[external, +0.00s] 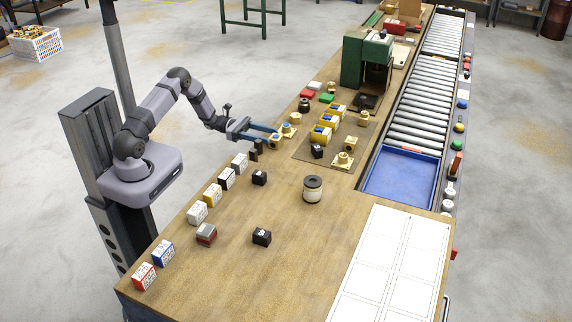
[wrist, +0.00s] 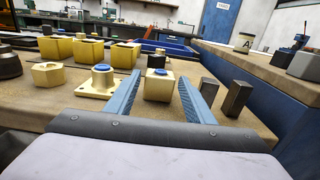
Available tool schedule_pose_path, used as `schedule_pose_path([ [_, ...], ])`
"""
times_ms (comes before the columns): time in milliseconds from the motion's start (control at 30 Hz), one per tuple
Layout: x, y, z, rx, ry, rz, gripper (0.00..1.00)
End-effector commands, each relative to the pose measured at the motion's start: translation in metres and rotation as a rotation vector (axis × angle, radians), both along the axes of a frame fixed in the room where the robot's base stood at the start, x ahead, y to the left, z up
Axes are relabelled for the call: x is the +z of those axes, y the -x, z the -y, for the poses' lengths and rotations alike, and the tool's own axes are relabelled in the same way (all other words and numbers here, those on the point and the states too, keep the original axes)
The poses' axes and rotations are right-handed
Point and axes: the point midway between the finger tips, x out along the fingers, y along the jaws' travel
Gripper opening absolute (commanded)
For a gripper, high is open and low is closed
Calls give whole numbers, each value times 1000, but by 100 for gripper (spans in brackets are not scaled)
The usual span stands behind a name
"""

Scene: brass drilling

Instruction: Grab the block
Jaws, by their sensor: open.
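My gripper (external: 268,134) is open at the left edge of the wooden bench, with its blue fingers low over the top. In the wrist view my gripper (wrist: 160,92) has its fingers spread on either side of a brass block (wrist: 158,86) with a blue top and a dark hole in its front. A gap shows between each finger and the block, so neither appears to touch it. In the external view this brass block (external: 277,143) is at the fingertips, partly hidden by them.
A flanged brass part (wrist: 98,82) stands just left of the left finger, with a brass hex nut (wrist: 48,74) beyond. Two dark blocks (wrist: 237,98) stand close to the right finger. Yellow blocks (external: 320,134) and a green machine (external: 365,64) are farther back.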

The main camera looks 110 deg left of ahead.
Motion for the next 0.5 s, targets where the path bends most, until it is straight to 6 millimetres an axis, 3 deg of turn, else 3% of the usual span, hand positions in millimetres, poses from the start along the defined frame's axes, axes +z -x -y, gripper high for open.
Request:
schedule_pose_path([
  [300,1,-39,1,-3,-1,-1,48],
  [500,0,-44,0,0,-1,-1,48],
])
